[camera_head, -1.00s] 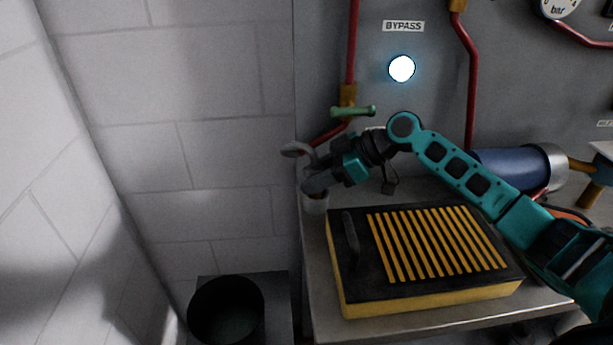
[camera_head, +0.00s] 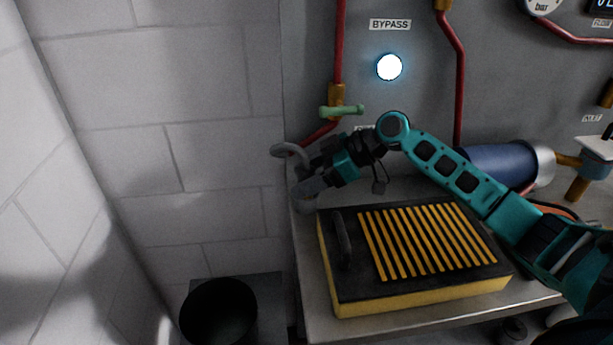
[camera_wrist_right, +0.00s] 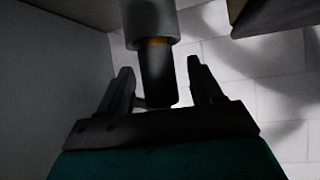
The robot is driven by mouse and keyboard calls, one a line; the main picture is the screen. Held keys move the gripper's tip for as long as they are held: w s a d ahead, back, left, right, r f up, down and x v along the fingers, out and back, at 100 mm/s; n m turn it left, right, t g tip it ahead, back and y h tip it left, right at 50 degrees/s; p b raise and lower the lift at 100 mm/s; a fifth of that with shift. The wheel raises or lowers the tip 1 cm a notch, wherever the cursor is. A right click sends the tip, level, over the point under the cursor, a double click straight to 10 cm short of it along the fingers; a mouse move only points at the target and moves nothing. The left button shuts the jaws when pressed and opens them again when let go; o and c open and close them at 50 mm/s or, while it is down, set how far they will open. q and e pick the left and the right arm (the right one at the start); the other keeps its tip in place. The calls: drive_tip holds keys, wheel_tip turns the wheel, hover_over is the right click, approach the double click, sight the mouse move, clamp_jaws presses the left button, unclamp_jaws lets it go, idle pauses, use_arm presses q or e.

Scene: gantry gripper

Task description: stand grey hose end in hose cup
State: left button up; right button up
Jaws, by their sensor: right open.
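A small grey cup-like piece (camera_head: 307,205) shows under the fingers, mostly covered. In the right wrist view a grey cylinder (camera_wrist_right: 155,20) comes from the top edge; a brass band and a dark cylindrical part (camera_wrist_right: 157,75) continue from it between my open fingers (camera_wrist_right: 160,85). A gap shows on both sides. I cannot tell how the hose end sits relative to the cup. My left gripper is not in view.
A yellow and black ribbed case (camera_head: 415,245) lies on the bench (camera_head: 400,320) in front of the arm. Red pipes and a green valve handle (camera_head: 341,111) are close behind the gripper. A blue cylinder (camera_head: 495,165) lies at right. A black bin (camera_head: 218,312) stands below at left.

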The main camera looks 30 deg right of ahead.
drive_tip(key=v, duration=1.2)
drive_tip(key=shift+b, duration=0.45)
